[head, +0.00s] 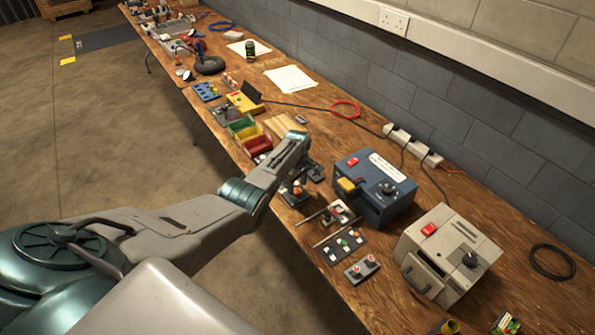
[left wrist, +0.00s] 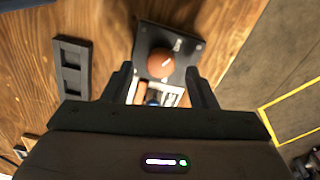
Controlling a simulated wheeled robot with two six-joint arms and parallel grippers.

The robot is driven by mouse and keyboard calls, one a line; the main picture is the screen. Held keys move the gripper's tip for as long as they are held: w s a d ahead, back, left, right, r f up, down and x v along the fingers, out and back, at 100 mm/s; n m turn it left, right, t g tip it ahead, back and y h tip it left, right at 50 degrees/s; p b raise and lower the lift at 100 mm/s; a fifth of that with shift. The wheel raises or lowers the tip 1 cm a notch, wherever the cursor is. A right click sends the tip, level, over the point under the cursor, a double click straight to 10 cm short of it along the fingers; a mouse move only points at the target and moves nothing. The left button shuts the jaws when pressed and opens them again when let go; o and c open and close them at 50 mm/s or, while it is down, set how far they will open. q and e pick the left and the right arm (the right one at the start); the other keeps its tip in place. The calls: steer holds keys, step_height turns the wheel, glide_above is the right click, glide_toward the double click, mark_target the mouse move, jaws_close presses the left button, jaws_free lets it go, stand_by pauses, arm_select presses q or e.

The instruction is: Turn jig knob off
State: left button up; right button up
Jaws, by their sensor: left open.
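A round orange-brown knob (left wrist: 160,65) with a light pointer mark sits on a dark square plate (left wrist: 182,38) in the left wrist view. My left gripper (left wrist: 160,88) is open, its two dark fingers at either side of the knob's lower side in the picture. I cannot tell whether they touch it. In the head view, my left gripper (head: 299,178) hangs low over the table and hides most of the small dark jig (head: 293,198) under it. My right gripper is out of view.
To the right stand a blue box (head: 372,210) with a black dial and a beige box (head: 437,258) with a black knob. Small parts and a switch block (head: 362,270) lie in front of them. Coloured bins (head: 242,128) stand beyond my gripper.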

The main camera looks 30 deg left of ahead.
mark_target(297, 190)
arm_select(q)
step_height(297, 190, up, 9)
steer(key=shift+f, duration=0.15)
stand_by(0.6)
